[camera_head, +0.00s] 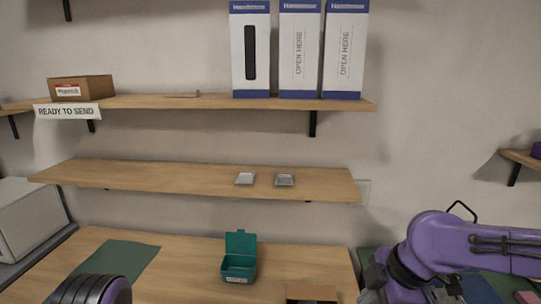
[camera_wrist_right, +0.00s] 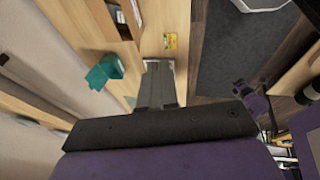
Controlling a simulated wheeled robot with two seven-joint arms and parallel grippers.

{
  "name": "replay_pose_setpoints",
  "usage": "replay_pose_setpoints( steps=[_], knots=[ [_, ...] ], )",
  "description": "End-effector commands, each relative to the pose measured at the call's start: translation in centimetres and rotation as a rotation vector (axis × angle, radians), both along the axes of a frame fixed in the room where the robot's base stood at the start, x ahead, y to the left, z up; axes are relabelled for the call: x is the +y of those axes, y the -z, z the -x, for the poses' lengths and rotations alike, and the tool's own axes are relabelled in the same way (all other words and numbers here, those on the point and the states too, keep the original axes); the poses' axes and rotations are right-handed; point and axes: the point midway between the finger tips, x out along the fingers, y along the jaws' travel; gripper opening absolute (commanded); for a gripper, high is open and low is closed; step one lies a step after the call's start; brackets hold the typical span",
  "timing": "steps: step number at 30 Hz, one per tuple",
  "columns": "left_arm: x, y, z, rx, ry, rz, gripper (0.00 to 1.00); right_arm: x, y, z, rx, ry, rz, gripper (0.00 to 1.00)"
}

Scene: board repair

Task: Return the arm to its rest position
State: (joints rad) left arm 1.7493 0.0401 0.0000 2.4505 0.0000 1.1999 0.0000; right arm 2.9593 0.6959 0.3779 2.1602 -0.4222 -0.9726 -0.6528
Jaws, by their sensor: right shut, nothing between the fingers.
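My right arm (camera_head: 455,243) is purple and comes in from the right in the head view, bent over the right end of the workbench. In the wrist view my right gripper (camera_wrist_right: 158,78) has its grey fingers together with nothing between them. A rounded purple and dark part of my left arm (camera_head: 95,290) shows at the bottom left. My left gripper's fingers are out of view.
A teal open-lidded box (camera_head: 238,266) and a cardboard box (camera_head: 311,292) stand on the workbench (camera_head: 190,266). The middle shelf (camera_head: 130,176) holds two small metal trays. The upper shelf (camera_head: 210,101) holds tall white boxes (camera_head: 299,50) and a carton (camera_head: 82,88).

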Motion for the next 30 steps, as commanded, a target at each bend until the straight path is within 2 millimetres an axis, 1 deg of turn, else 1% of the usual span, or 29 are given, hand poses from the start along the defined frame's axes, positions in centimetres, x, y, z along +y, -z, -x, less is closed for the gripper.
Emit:
replay_pose_setpoints(
  steps=[8, 11, 15, 17, 20, 22, 23, 24, 26, 27, 29, 30],
  knots=[
    [0.0, 0.0, -0.1, -0.002, 0.001, 0.0, 0.29, 2.9, -1.4, -1.9, -0.037, 0.176, -0.201, 0.0],
    [0.0, 0.0, -0.1, -0.002, 0.0, 0.0, 0.29, 3.9, -2.0, -2.6, -0.044, 0.263, -0.298, 0.0],
    [0.0, 0.0, -0.1, -0.001, 0.0, 0.0, 0.29, 5.2, -2.9, -3.9, -0.046, 0.432, -0.472, 0.0],
    [0.0, 0.1, -0.1, -0.001, 0.0, 0.0, 0.29, 5.6, -2.8, -4.5, -0.036, 0.524, -0.553, 0.0],
    [0.0, 0.2, 0.0, -0.001, 0.0, 0.0, 0.29, 5.9, -1.3, -5.8, 0.002, 0.716, -0.692, 0.0],
    [0.0, 0.5, -0.1, -0.001, 0.0, 0.0, 0.29, 5.5, 1.0, -6.8, 0.037, 0.895, -0.791, 0.0],
    [0.0, 0.6, -0.1, -0.001, 0.0, 0.0, 0.29, 5.1, 2.5, -7.1, 0.055, 0.988, -0.831, 0.0],
    [0.0, 0.8, -0.1, -0.001, 0.0, 0.0, 0.29, 4.4, 5.2, -7.5, 0.077, 1.133, -0.881, 0.0],
    [0.0, 1.2, -0.1, -0.001, 0.0, 0.0, 0.29, 2.4, 10.3, -7.3, 0.095, 1.372, -0.933, 0.0],
    [0.0, 1.4, -0.1, -0.001, 0.0, 0.0, 0.29, 0.9, 13.6, -6.6, 0.09, 1.521, -0.947, 0.0],
    [0.0, 1.7, -0.1, -0.001, 0.0, 0.0, 0.29, -1.5, 18.2, -5.0, 0.062, 1.708, -0.941, 0.0],
    [0.0, 1.8, -0.1, -0.001, 0.0, 0.0, 0.29, -3.1, 21.1, -3.4, 0.033, 1.816, -0.92, 0.0]
  ],
)
